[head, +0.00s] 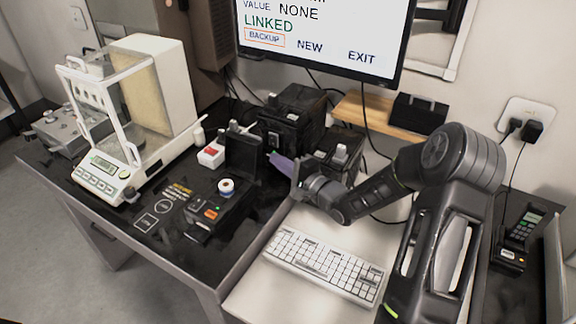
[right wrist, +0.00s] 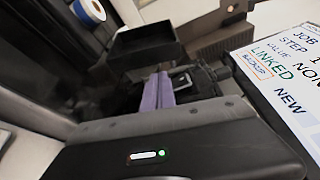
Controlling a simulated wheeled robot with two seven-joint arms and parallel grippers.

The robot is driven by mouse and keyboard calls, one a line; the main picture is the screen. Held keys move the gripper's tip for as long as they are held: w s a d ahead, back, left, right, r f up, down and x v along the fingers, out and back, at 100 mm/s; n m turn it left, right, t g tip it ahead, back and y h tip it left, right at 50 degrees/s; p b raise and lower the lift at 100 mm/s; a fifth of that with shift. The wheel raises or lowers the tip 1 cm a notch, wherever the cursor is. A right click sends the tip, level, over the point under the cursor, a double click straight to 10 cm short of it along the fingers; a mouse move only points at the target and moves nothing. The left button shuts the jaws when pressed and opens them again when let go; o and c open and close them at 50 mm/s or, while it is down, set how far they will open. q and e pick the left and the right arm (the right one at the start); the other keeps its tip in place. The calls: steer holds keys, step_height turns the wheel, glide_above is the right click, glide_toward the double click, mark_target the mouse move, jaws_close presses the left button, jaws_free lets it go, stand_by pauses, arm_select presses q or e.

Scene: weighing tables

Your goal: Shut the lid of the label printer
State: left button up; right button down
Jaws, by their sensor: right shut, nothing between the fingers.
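The black label printer (head: 222,208) stands on the dark table, with a white and blue label roll (head: 226,186) showing in it. Its black lid (head: 243,158) stands open, roughly upright at the back. In the right wrist view the roll (right wrist: 90,10) is at the top left and the dark lid (right wrist: 145,42) is at the top middle. My right gripper (head: 278,161) is shut and empty, its purple fingers close together, just right of the raised lid. Its fingertips (right wrist: 160,80) point towards the lid; I cannot tell whether they touch it. My left gripper is out of view.
A balance with a glass case (head: 120,100) stands on the left. A red and white box (head: 211,153) is left of the lid. Black devices (head: 292,118) crowd behind my gripper. A white keyboard (head: 325,265) lies in front, and a monitor (head: 320,35) hangs above.

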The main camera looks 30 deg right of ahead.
mark_target(247, 154)
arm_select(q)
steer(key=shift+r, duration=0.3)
arm_select(e)
steer(key=x, duration=0.3)
steer(key=shift+w+a, duration=0.1)
steer(key=shift+w, duration=0.25)
